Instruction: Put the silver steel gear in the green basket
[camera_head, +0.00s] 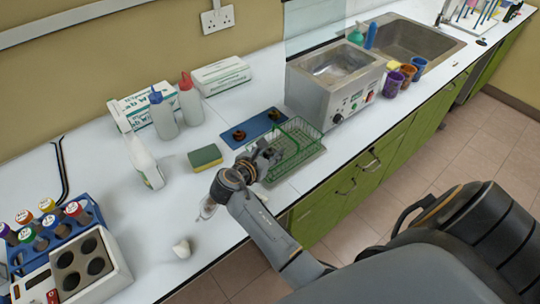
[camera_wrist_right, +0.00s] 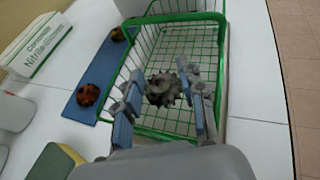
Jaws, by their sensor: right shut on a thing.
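The silver steel gear (camera_wrist_right: 164,90) is a grey toothed piece between the fingers of my right gripper (camera_wrist_right: 166,98) in the right wrist view. My right gripper (camera_head: 262,158) is shut on it, over the near left part of the green basket (camera_head: 313,135). The basket is a green wire basket, also in the right wrist view (camera_wrist_right: 222,50), and its floor looks empty. Whether the gear is above the rim or below it I cannot tell. In the head view the gripper largely hides the gear. My left gripper is not in view.
A blue tray (camera_head: 274,115) with two rusty gears (camera_head: 239,134) lies behind the basket. A yellow-green sponge (camera_head: 205,157) is to the left. A steel water bath (camera_head: 335,80) stands right of the basket. Bottles and glove boxes (camera_head: 221,75) are at the back.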

